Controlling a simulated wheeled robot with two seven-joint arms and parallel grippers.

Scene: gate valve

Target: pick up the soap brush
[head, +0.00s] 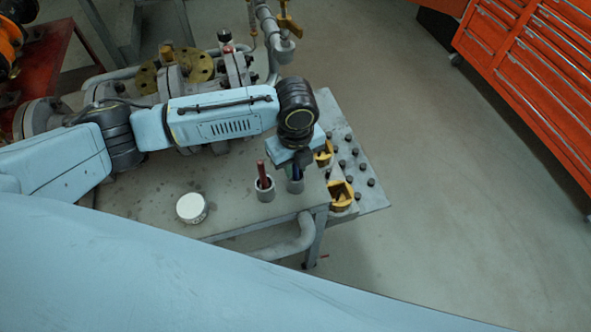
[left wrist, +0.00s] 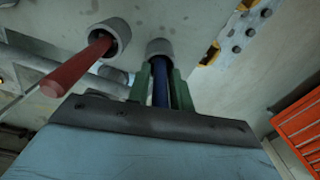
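Two brush-like handles stand in small grey cups at the table's near edge; their lower ends are hidden, so I cannot tell for sure which is the soap brush. The blue handle (head: 295,186) stands in the right cup (head: 295,174), and the blue handle also shows in the left wrist view (left wrist: 160,88). The red handle (head: 262,172) leans out of the left cup (head: 265,192). My left gripper (head: 303,160) is above the right cup. In the left wrist view its green fingers (left wrist: 161,75) stand on both sides of the blue handle, with narrow gaps. My right gripper is out of view.
A round white tin (head: 191,208) sits left of the cups on the grey table (head: 145,205). Flanged pipes and valves (head: 180,72) stand behind my left arm. Yellow brackets (head: 341,194) and bolts lie to the right. A red tool cabinet (head: 535,65) stands far right, across clear floor.

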